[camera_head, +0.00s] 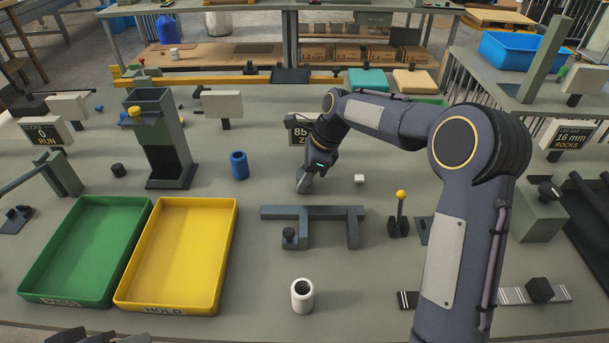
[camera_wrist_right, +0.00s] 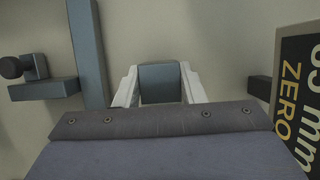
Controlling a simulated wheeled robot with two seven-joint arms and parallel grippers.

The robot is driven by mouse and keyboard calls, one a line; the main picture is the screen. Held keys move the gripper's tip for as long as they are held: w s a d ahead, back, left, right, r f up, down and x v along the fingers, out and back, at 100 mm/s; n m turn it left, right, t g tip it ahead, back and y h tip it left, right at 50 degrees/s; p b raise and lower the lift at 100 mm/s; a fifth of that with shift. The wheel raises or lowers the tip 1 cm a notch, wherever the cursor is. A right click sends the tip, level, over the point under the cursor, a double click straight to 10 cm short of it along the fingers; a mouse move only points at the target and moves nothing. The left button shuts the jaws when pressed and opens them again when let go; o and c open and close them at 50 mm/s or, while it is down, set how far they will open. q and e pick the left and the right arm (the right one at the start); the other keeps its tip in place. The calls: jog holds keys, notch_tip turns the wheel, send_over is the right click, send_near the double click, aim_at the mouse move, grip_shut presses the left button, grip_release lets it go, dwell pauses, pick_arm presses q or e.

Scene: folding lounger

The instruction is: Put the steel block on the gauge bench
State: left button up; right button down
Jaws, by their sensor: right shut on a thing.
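My right gripper (camera_head: 305,183) is low over the middle of the table, its arm coming in from the right. In the wrist view its pale fingers (camera_wrist_right: 160,92) stand on both sides of a blue-grey steel block (camera_wrist_right: 160,83) and are shut on it. In the head view the block is hard to tell apart from the fingertips. The gauge bench appears to be the blue-grey frame (camera_head: 325,212) with a dark knob, just in front of the gripper. Its long bar (camera_wrist_right: 88,50) shows left of the block in the wrist view. My left gripper is not clearly seen.
A display reading ZERO (camera_wrist_right: 298,85) stands close to the gripper. A small white cube (camera_head: 360,178) lies to its right, a blue cup (camera_head: 239,166) to its left. Green (camera_head: 125,208) and yellow (camera_head: 228,215) trays fill the left front. A white cup (camera_head: 302,307) stands in front.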

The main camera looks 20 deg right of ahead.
jog(key=shift+f, duration=0.1)
jog(key=c, duration=0.9)
grip_release()
jog(key=shift+f, duration=0.1)
jog(key=p+v, duration=0.1)
jog(key=v, duration=1.1)
jog(key=s+d+r+n+t, duration=0.1)
jog(key=s+d+r+n, duration=0.2)
jog(key=s, duration=0.4)
jog(key=s+a+f+n+t, duration=0.1)
jog(key=s+f+n, duration=0.1)
jog(key=s+n, duration=0.3)
jog(key=s+a+f+n+t, duration=0.1)
jog(key=s+f+n, duration=0.2)
jog(key=s+n, duration=0.3)
jog(key=s+a+f+n+t, duration=0.1)
jog(key=s+f+n, duration=0.2)
jog(key=s, duration=1.1)
jog(key=shift+s+a+n+t, duration=0.1)
jog(key=shift+n+t, duration=0.2)
jog(key=shift+n, duration=1)
